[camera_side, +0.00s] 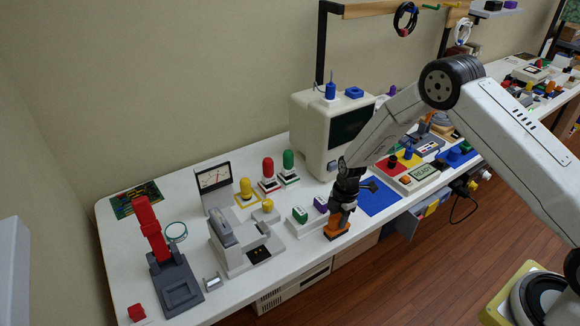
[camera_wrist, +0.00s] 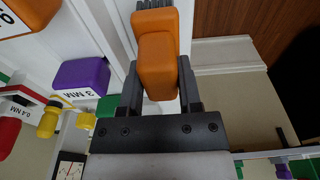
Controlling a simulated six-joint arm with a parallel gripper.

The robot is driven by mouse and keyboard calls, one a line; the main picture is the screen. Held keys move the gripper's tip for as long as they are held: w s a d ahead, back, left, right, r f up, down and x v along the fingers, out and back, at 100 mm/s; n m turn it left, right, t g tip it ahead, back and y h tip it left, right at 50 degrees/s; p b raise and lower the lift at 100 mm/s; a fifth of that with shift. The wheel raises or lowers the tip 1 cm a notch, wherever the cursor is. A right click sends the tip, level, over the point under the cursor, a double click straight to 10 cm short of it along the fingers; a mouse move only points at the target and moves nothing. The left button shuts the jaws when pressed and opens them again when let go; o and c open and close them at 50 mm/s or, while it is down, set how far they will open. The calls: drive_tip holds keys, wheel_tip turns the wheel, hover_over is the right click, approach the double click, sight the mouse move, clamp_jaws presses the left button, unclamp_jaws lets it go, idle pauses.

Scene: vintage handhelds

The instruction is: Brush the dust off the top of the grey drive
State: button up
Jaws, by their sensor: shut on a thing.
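My gripper (camera_side: 341,212) is shut on an orange block-shaped thing (camera_side: 338,228), low over the front edge of the white bench. In the wrist view the same orange thing (camera_wrist: 157,62) sits between the dark fingers, with a wider orange part beyond it. A light grey machine (camera_side: 224,232) with a lever-like top stands on the bench left of my gripper. I cannot tell whether this is the grey drive, and no dust can be made out.
A white holder (camera_side: 300,227) with a green block (camera_side: 300,214) and a purple block (camera_side: 320,204) stands just left of my gripper. A blue mat (camera_side: 380,200) lies to its right. A beige monitor (camera_side: 310,120) stands behind.

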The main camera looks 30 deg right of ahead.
clamp_jaws()
drive_tip(key=shift+r, duration=0.15)
drive_tip(key=shift+r, duration=2.35)
drive_tip(key=shift+r, duration=0.1)
wheel_tip(320, 180, up, 22)
drive_tip(key=w+a+m, duration=0.3)
drive_tip(key=a+m, duration=0.3)
drive_tip(key=a, duration=0.4)
drive_tip(key=w+a+m+t+h, duration=0.1)
drive_tip(key=w+a+m, duration=0.2)
drive_tip(key=a+m, duration=0.5)
drive_tip(key=w+a+m, duration=0.4)
drive_tip(key=a, duration=0.8)
drive_tip(key=shift+s+f, duration=0.2)
drive_tip(key=shift+f, duration=2.15)
